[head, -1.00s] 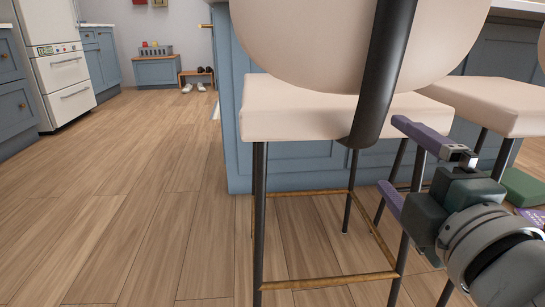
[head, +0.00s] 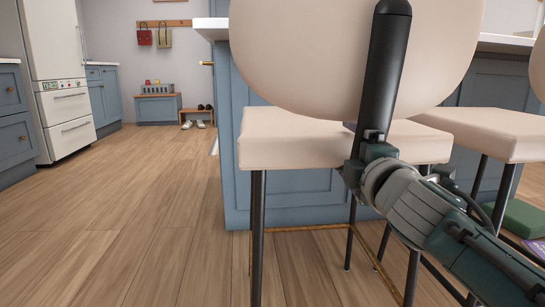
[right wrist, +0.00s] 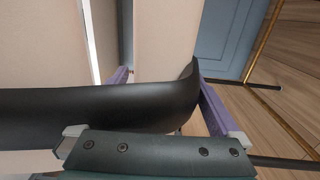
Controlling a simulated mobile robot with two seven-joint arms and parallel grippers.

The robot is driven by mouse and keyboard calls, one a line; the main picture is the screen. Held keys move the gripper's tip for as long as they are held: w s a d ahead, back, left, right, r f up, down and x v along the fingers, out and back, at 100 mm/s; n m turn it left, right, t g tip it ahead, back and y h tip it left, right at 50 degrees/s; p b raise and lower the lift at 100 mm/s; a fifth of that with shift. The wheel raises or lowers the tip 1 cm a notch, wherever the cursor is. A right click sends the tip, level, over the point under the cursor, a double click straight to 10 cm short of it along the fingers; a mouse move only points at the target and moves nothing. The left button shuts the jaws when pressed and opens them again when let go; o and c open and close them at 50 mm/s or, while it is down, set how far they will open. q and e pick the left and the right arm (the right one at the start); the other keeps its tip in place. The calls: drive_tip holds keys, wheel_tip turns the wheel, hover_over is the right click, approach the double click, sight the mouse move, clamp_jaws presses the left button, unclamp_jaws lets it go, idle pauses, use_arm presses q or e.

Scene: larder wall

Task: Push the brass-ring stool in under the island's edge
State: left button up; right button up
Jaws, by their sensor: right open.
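The brass-ring stool has a cream seat (head: 290,148), a rounded cream backrest (head: 300,60) and black legs. Its brass ring (head: 300,228) shows low between the legs and also in the right wrist view (right wrist: 263,42). The stool stands upright at the blue island (head: 230,160), with its backrest towards me. My right gripper (head: 362,160) is at the black back post (head: 382,75); its fingertips are hidden there. In the right wrist view, the open purple fingers (right wrist: 166,92) lie either side of the post. My left gripper is out of view.
A second cream stool (head: 485,130) stands close on the right. A green box (head: 524,217) lies on the floor beyond it. The wooden floor on the left is clear. A shoe bench (head: 197,111) stands at the far wall.

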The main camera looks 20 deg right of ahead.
clamp_jaws()
idle(0.9)
